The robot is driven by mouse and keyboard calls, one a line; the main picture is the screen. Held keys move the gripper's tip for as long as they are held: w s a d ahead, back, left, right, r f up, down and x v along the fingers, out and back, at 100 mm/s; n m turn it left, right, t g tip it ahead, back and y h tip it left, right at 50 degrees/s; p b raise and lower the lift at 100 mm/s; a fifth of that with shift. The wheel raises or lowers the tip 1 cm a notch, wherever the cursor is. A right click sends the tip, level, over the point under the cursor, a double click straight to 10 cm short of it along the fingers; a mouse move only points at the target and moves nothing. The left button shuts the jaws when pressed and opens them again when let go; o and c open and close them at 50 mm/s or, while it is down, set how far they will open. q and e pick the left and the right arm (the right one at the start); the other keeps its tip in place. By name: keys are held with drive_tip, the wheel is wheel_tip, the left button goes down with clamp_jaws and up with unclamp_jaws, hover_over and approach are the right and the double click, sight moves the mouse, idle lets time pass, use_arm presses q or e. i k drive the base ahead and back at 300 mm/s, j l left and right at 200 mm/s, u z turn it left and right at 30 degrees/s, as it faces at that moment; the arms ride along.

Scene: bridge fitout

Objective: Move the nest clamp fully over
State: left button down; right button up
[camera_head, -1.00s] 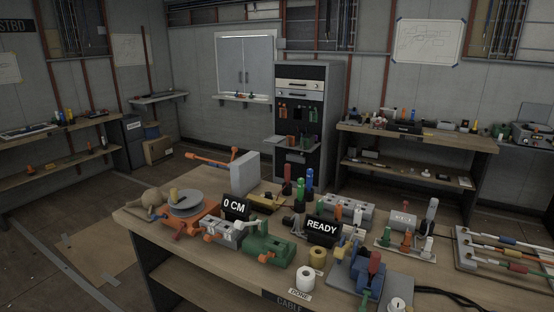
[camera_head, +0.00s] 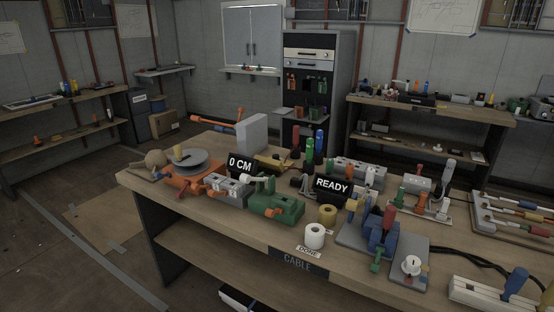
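I cannot tell for sure which fixture holds the nest clamp. A green block fixture (camera_head: 277,207) with a pale lever on top sits at the front middle of the wooden bench. A grey block unit (camera_head: 229,187) adjoins its left side. A blue fixture with a red handle (camera_head: 388,218) stands on a grey plate farther right. Neither of my grippers is in view.
A white roll (camera_head: 314,236) and a tan roll (camera_head: 327,215) stand near the front edge. An orange base with a grey disc (camera_head: 190,164) is at the left. A white power strip (camera_head: 487,297) and black cables lie at the right. Floor is clear at left.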

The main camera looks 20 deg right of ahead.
sight(375, 268)
drive_tip(key=z, duration=1.4)
